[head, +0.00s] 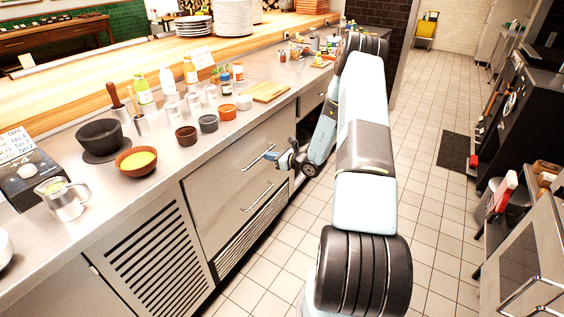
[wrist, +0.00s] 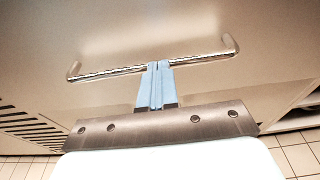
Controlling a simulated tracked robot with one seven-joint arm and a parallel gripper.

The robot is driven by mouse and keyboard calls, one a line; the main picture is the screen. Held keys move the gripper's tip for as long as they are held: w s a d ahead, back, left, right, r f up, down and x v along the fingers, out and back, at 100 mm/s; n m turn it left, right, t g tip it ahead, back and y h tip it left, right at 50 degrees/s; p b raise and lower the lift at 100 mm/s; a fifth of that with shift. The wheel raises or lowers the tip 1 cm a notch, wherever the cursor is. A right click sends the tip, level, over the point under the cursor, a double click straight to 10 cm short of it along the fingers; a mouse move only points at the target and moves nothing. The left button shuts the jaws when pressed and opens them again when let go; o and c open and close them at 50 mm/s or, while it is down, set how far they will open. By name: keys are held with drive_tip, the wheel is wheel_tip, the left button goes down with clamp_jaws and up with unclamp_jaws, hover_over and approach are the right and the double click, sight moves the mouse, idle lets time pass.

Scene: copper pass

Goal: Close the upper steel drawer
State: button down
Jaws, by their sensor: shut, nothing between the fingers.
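The upper steel drawer (head: 225,158) is in the counter front left of my arm, with a bar handle (head: 258,157). How far it stands open, if at all, is hard to tell. My gripper (head: 274,157) is at the right end of this handle in the head view. In the wrist view, my gripper (wrist: 158,66) is shut and empty, its blue fingertips overlapping the middle of a handle bar (wrist: 110,72) with a plain steel front (wrist: 150,25) behind. Whether the tips touch the bar or the front cannot be told.
A lower drawer handle (head: 257,197) sits below, above a louvred vent. Bowls, bottles and a cutting board (head: 257,92) stand on the steel counter above. The tiled floor (head: 430,200) is clear to the right, up to the black oven (head: 533,115).

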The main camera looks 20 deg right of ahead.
drive_tip(key=shift+w+a, duration=0.35)
drive_tip(key=shift+w, duration=0.4)
